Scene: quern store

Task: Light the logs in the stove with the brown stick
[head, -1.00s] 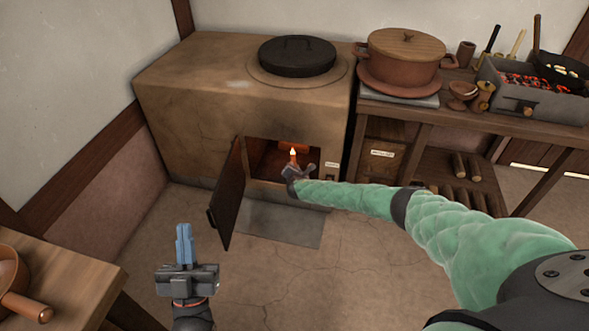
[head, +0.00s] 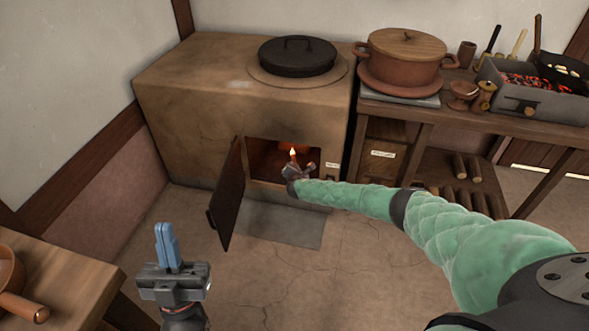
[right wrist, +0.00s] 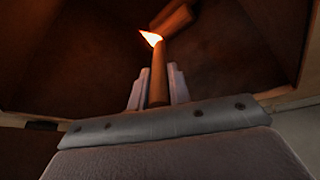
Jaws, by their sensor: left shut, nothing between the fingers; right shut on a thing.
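The brown stick (right wrist: 158,76) burns with a small flame at its tip. My right gripper (head: 298,168) is shut on it at the stove's open mouth, with the flame inside the firebox. The right wrist view shows the stick between the fingers (right wrist: 156,88). The clay stove (head: 210,100) has its dark door (head: 229,195) swung open to the left. A log (right wrist: 172,16) shows behind the flame inside; in the wrist view flame and log overlap, and I cannot tell if they touch. The other logs are mostly hidden. My left gripper (head: 166,245) is shut and empty, left of the door.
A black lidded pan (head: 297,57) sits on the stove. The bench at right holds a lidded clay pot (head: 401,58) and a grill with glowing coals (head: 535,90). Spare logs (head: 468,167) lie on its lower shelf. A wooden table (head: 65,270) stands at lower left. The floor between is clear.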

